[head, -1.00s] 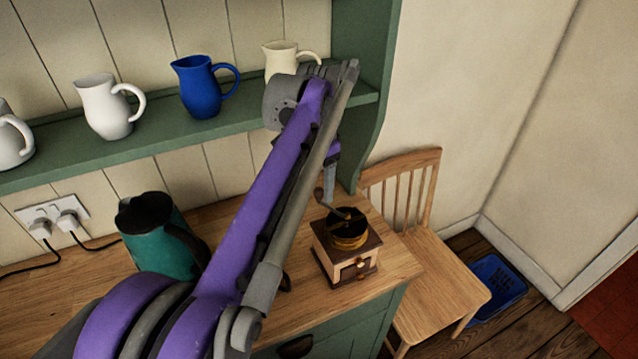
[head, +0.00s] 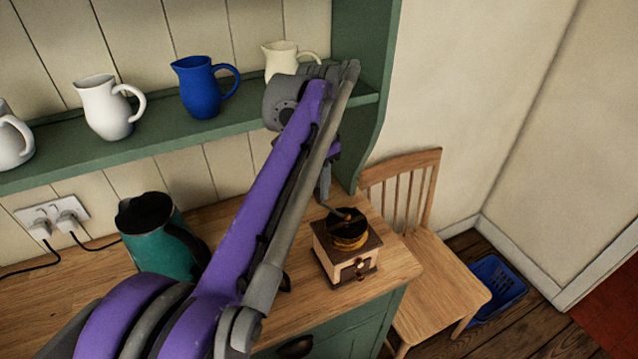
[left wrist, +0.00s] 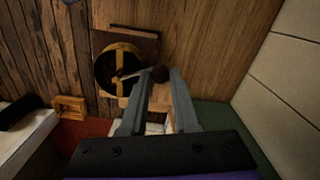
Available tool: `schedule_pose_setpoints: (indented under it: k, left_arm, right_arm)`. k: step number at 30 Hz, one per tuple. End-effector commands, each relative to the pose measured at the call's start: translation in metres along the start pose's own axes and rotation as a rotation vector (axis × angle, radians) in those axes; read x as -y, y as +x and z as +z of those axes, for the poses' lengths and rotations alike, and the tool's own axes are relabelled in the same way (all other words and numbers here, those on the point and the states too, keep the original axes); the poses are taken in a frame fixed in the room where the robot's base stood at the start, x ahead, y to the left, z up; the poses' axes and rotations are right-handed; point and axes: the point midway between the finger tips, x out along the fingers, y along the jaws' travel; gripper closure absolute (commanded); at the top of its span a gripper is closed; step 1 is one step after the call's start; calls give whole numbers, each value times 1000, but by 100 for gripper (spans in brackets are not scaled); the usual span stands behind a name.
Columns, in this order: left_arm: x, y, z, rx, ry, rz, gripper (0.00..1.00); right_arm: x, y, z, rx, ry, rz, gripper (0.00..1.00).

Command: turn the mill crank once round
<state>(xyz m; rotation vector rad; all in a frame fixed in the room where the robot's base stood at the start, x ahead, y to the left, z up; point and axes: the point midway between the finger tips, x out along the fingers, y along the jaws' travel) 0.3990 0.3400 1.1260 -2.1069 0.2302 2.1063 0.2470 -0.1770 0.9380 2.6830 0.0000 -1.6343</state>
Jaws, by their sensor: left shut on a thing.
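The coffee mill (head: 345,252) stands on the wooden worktop near its right end. It has a wooden body with a small drawer and a dark round top with a brass-coloured band. Its crank (head: 340,213) points to the back left in the head view. In the left wrist view the mill (left wrist: 122,68) is seen from above, with the dark crank knob (left wrist: 160,74) between the fingertips. My left gripper (head: 324,200) is shut on this knob; it also shows in the left wrist view (left wrist: 158,78). My right gripper is not in view.
A teal kettle (head: 160,240) stands on the worktop left of the mill. Several jugs, one of them blue (head: 203,88), stand on the green shelf (head: 180,133) above. A wooden chair (head: 425,280) and a blue basket (head: 497,285) are to the right.

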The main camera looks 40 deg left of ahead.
Motion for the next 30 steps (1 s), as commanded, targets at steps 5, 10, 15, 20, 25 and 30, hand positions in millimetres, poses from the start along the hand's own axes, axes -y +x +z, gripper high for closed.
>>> schedule_pose_setpoints:
  k: [5,10,15,20,25,30]
  left_arm:
    - [0,0,0,0,0,0,100]
    - [0,0,0,0,0,0,100]
    - [0,0,0,0,0,0,100]
    - [0,0,0,0,0,0,100]
    - [1,-1,-5,-1,53,0,100]
    - [2,-3,-20,-2,248,0,100]
  right_arm:
    - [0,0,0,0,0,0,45]
    - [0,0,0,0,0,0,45]
    - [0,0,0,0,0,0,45]
    - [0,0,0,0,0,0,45]
    - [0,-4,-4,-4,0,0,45]
    - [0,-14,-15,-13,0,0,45]
